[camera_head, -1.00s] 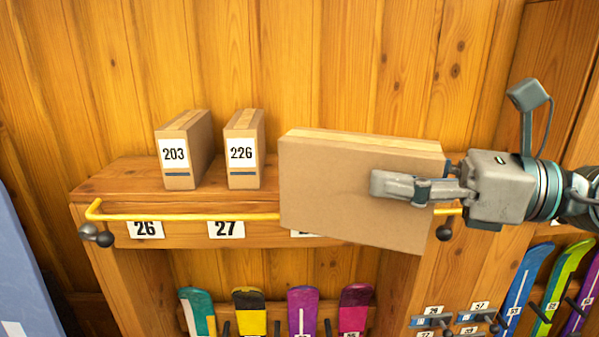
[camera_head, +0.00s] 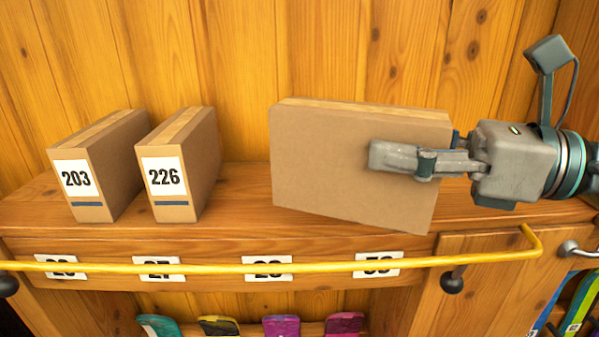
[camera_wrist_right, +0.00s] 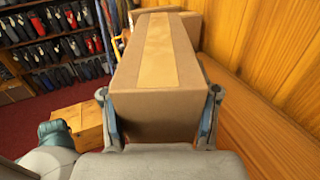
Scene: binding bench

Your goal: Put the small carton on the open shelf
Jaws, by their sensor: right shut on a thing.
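The small carton (camera_head: 350,165) is plain brown cardboard with a tape strip along its top. My right gripper (camera_head: 400,158) is shut on its right end in the head view, one finger across the face toward me. In the right wrist view the carton (camera_wrist_right: 160,60) sits between both fingers (camera_wrist_right: 160,110). The carton is upright, slightly tilted, in front of or over the open wooden shelf (camera_head: 240,195); I cannot tell whether its bottom touches the shelf. My left gripper is not in view.
Two cartons, labelled 203 (camera_head: 78,180) and 226 (camera_head: 165,178), stand at the left of the shelf. A yellow rail (camera_head: 200,267) runs along the front, before number plates. A wooden wall (camera_head: 240,60) closes the back. Shelf between 226 and the held carton is bare.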

